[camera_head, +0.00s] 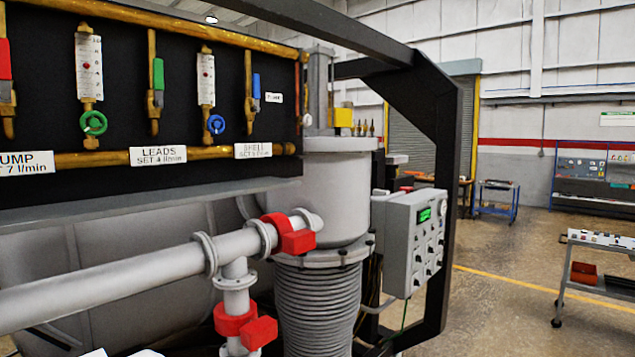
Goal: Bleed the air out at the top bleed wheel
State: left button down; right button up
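A black panel (125,50) at the upper left carries brass pipework. A green handwheel (93,123) sits under the left flow gauge (89,66), and a blue handwheel (215,124) under the right flow gauge (206,80). No wheel in view can be read as the top bleed wheel. A small white label (273,97) near the panel's right edge is too small to read. The upper brass pipe (180,22) ends at the right near a vertical grey cylinder (319,85). Neither of my grippers is in view.
A grey pipe (120,280) with red valves (290,234) crosses in front, below the panel. A grey control box (415,240) and a black frame post (440,180) stand to the right. Open floor (500,290) lies beyond, with a cart (590,265) at the right edge.

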aim_at(307, 119)
jog(key=i+l+u, duration=0.3)
jog(key=i+l, duration=0.2)
jog(key=l, duration=0.15)
jog(key=i+l+u, duration=0.3)
jog(key=i+l, duration=0.15)
jog(key=l, duration=0.3)
